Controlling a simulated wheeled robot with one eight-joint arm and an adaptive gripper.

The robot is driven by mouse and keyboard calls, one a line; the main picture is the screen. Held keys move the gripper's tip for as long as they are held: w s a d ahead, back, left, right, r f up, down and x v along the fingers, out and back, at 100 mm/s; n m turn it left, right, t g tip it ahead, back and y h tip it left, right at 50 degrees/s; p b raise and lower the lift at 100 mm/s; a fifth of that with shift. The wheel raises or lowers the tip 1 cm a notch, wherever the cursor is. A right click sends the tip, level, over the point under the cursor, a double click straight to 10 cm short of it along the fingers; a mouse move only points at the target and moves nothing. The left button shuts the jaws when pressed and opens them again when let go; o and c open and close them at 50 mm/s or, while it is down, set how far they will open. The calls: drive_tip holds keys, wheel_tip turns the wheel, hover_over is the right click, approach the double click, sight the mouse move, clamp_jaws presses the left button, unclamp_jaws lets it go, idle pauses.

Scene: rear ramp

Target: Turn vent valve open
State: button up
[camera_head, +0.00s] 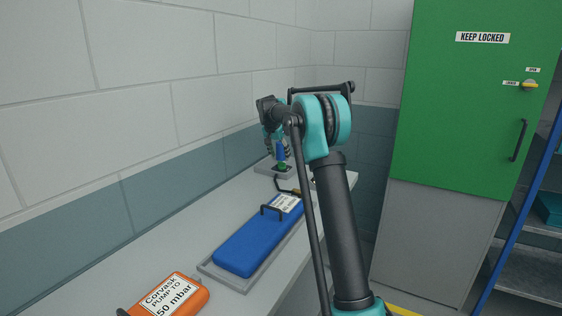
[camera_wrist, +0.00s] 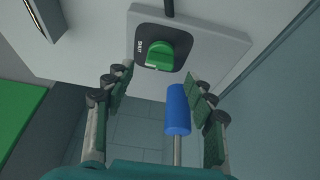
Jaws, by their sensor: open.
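In the head view the green knob (camera_head: 284,167) shows low behind my arm, at the far end of the bench. My gripper (camera_wrist: 159,76) is open, its two padded fingers spread on either side just short of the knob. Nothing is gripped. A blue cylinder (camera_wrist: 177,108) on a metal rod stands between the fingers, nearer the right one. In the head view my gripper (camera_head: 271,138) is partly hidden by its own wrist.
A blue case (camera_head: 245,240) with a black handle lies in a grey tray on the bench. An orange "Corvask" pump case (camera_head: 170,298) is at the near end. A block wall (camera_head: 120,100) runs along the left. A green cabinet (camera_head: 470,120) stands at the right.

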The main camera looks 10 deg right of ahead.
sight(282, 162)
drive_tip(key=shift+x, duration=1.9)
drive_tip(key=shift+c, duration=0.3)
drive_tip(key=c, duration=1.1)
